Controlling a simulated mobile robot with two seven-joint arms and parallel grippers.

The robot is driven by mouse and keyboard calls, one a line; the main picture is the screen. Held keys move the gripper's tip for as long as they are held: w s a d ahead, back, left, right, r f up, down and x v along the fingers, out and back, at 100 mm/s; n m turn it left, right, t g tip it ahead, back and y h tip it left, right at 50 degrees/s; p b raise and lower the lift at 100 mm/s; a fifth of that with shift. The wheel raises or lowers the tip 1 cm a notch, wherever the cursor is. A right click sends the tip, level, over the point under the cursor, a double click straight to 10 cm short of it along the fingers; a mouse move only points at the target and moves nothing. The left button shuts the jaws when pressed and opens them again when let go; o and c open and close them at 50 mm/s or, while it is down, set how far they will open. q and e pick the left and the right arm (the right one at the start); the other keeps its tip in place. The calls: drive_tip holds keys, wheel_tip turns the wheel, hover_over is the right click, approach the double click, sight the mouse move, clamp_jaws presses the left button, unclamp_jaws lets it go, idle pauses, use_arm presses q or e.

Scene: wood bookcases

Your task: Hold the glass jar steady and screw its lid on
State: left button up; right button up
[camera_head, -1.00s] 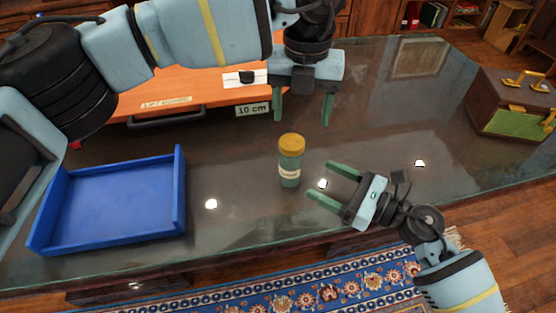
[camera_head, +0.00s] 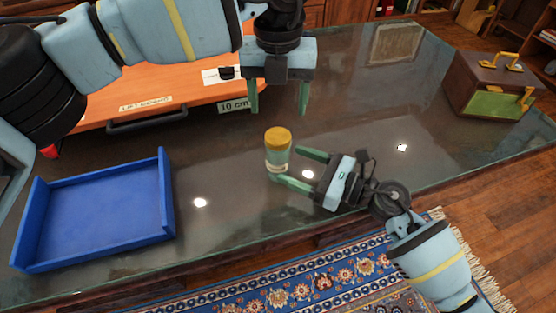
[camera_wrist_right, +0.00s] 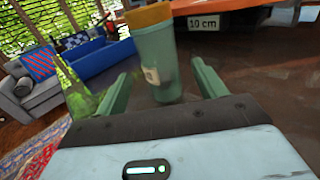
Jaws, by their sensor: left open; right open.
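The green glass jar (camera_head: 278,158) stands upright on the dark glossy table, with the yellow-brown lid (camera_head: 278,135) on top of it. My right gripper (camera_head: 294,167) is open just to the right of the jar, with its fingers pointing at it. In the right wrist view the jar (camera_wrist_right: 158,70) stands ahead, in line with the gap between the open fingers (camera_wrist_right: 160,85), and the lid (camera_wrist_right: 148,14) is partly cut off at the top. My left gripper (camera_head: 278,97) is open, pointing down, behind and above the jar. Whether the lid is threaded cannot be seen.
A blue tray (camera_head: 168,205) lies at the left of the table. An orange board (camera_head: 190,98) with a "10 cm" label (camera_head: 234,105) lies behind. A brown and green box (camera_head: 460,80) stands at the right back. The table between jar and box is clear.

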sight(278, 136)
drive_tip(key=shift+x, duration=2.55)
clamp_jaws()
use_arm(q)
drive_tip(key=shift+m, duration=2.2)
drive_tip(key=shift+f, duration=4.05)
drive_tip(key=shift+c, duration=0.2)
